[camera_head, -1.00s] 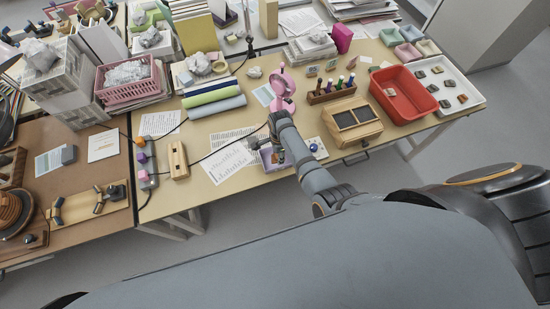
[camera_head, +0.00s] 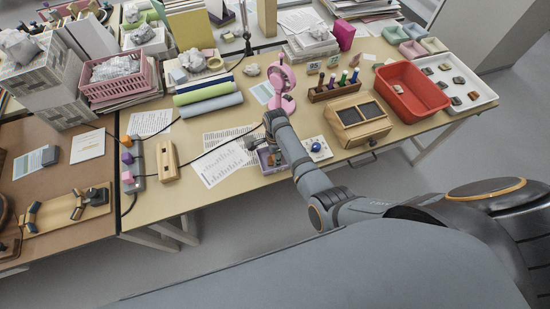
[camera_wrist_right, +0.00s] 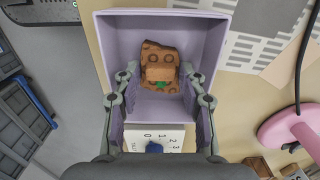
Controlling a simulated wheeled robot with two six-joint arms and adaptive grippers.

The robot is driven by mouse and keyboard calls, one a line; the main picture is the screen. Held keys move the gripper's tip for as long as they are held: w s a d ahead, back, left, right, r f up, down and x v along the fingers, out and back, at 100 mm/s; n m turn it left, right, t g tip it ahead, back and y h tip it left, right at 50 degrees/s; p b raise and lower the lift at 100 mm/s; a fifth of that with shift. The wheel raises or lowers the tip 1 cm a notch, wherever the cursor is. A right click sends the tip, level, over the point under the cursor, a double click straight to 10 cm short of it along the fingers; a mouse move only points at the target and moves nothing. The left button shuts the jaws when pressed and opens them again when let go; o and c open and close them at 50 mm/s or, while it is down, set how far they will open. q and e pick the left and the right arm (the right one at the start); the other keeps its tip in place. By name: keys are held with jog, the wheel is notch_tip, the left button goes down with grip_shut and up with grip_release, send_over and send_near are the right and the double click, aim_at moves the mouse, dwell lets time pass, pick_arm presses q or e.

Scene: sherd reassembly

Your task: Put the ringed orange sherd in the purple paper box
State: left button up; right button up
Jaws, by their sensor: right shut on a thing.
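The purple paper box (camera_wrist_right: 106,44) lies open below my right gripper in the wrist view. In the head view the box (camera_head: 266,165) is on the near edge of the tan table, partly covered by my right arm. The ringed orange sherd (camera_wrist_right: 161,66), brown-orange with dark rings and a green mark, shows between the fingers, over the box opening. My right gripper (camera_wrist_right: 163,84) is shut on the sherd. In the head view the right gripper (camera_head: 258,144) is over the box, and the sherd cannot be made out there. My left gripper is out of view.
A white dial card with a blue knob (camera_head: 316,147) lies right of the box, and a wooden case (camera_head: 357,122) beyond it. A pink stand (camera_head: 282,88) is behind the gripper. Printed sheets (camera_head: 222,162) lie to the left. A red tray (camera_head: 412,92) is farther right.

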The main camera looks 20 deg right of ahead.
jog(key=shift+f, duration=0.1)
jog(key=o, duration=0.9)
jog(key=shift+c, duration=0.2)
notch_tip(320, 180, up, 12)
jog(key=shift+r, duration=0.2)
jog(key=shift+d, duration=0.1)
